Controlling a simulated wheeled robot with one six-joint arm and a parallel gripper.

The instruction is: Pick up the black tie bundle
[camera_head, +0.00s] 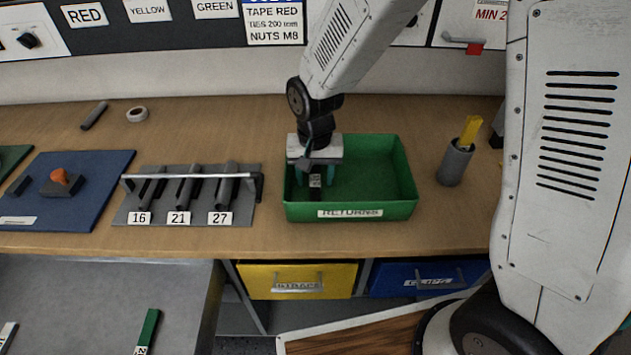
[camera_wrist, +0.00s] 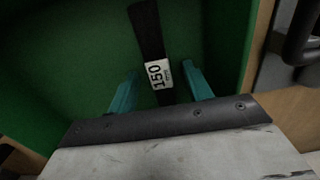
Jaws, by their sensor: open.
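The black tie bundle (camera_wrist: 148,35) lies in the green returns bin (camera_head: 400,185), with a white label reading 150 around its middle. In the wrist view it runs from the top of the picture down between my two teal fingers. My gripper (camera_wrist: 160,85) is open, with one finger on either side of the bundle near the label. In the head view my gripper (camera_head: 316,180) points down inside the left part of the bin. There only the small label and a little of the dark bundle show between the fingers. I cannot tell whether the fingers touch the bundle.
A rack with grey tubes (camera_head: 187,190) marked 16, 21 and 27 stands left of the bin. A grey cup (camera_head: 454,165) with a yellow item stands to the right. A blue mat (camera_head: 100,180) lies further left. The bin walls surround my gripper closely on the left.

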